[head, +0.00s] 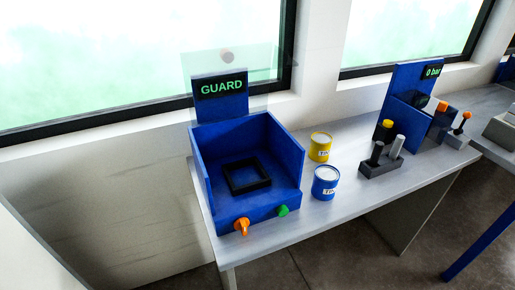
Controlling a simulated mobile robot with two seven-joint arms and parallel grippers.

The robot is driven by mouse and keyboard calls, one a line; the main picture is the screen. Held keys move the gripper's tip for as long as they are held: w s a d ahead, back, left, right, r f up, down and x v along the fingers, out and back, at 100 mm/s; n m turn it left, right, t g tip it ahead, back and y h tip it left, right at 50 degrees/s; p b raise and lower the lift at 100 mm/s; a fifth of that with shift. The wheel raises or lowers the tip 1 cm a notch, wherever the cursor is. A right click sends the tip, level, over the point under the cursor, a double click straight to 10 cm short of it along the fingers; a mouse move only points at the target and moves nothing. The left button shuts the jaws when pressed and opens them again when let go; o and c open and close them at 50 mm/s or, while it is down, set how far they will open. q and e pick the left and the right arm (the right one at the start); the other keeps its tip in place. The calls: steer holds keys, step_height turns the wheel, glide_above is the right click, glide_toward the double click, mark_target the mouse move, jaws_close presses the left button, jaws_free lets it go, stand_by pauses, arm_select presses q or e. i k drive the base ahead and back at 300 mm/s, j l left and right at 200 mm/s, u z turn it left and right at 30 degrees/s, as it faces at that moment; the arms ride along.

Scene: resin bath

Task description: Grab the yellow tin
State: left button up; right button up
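The yellow tin (320,147) stands upright on the grey bench, just right of the blue open-topped box. It has a pale top and a small white label with dark letters. A blue tin (325,183) of similar shape stands in front of it, close by. Neither of my grippers shows in the head view.
The grey bench (345,208) carries a blue box (206,181) with a GUARD display (221,87), an orange knob (242,225) and a green button (282,210). A dark holder (381,169) with upright cylinders and a second blue station (408,85) stand to the right.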

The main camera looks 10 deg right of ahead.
mark_target(321, 142)
steer(key=i+l+u, duration=0.25)
steer(key=l, duration=1.25)
steer(key=k+l+u, duration=0.2)
steer(key=l, duration=1.3)
steer(key=l+u, duration=0.25)
steer(key=l, duration=1.35)
